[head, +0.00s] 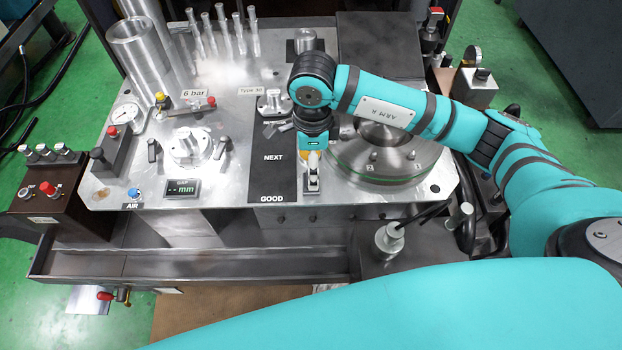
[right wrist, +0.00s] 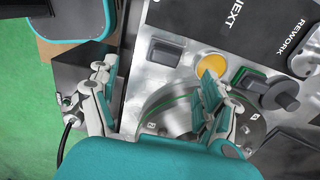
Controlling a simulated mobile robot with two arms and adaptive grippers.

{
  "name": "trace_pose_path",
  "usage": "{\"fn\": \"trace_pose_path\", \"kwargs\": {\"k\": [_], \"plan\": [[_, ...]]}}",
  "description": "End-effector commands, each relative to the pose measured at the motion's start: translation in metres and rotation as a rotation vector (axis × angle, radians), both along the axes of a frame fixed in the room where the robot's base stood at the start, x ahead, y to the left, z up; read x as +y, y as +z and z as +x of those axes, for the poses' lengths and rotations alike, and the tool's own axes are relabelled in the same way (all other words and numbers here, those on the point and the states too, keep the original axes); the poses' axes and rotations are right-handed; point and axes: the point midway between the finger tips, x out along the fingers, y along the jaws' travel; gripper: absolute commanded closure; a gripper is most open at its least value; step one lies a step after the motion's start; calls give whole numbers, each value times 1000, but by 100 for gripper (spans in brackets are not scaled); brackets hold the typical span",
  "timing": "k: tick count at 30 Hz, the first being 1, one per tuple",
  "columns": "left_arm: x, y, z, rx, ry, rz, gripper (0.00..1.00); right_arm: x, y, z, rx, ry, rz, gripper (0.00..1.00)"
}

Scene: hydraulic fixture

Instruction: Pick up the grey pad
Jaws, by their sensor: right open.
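A small grey square pad (right wrist: 166,50) with dark sides sits on the metal plate in the right wrist view, near the plate's edge. In the head view it is largely hidden by my right gripper (head: 312,170). My right gripper is open in the right wrist view (right wrist: 158,88), with its two fingers wide apart and nothing between them. The pad appears just beyond the gap between the fingertips. I cannot tell how high the fingers are above it. My left gripper is not in view.
A yellow disc (right wrist: 210,68) lies beside the right finger. A round numbered metal disc (head: 385,160) stands right of the gripper. A black strip marked NEXT and GOOD (head: 272,180) lies to its left. A dark clamp-like part (right wrist: 272,92) rises near the yellow disc.

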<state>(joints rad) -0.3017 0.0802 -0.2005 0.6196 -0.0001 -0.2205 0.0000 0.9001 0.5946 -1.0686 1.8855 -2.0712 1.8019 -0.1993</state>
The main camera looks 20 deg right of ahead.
Motion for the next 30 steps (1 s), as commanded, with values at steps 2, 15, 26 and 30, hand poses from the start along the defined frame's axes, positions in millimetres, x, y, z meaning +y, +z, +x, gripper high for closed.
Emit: {"fn": "trace_pose_path", "kwargs": {"k": [2, 15, 26, 30], "plan": [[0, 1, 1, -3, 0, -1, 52, 1, -11, 0, 2, -1, 2, 19], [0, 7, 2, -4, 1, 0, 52, 1, -58, 7, 4, -1, 1, 19], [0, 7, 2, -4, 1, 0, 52, 1, -72, 8, -2, 1, 2, 19], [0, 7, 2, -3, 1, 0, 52, 1, -72, 8, -2, 1, 2, 34]]}}
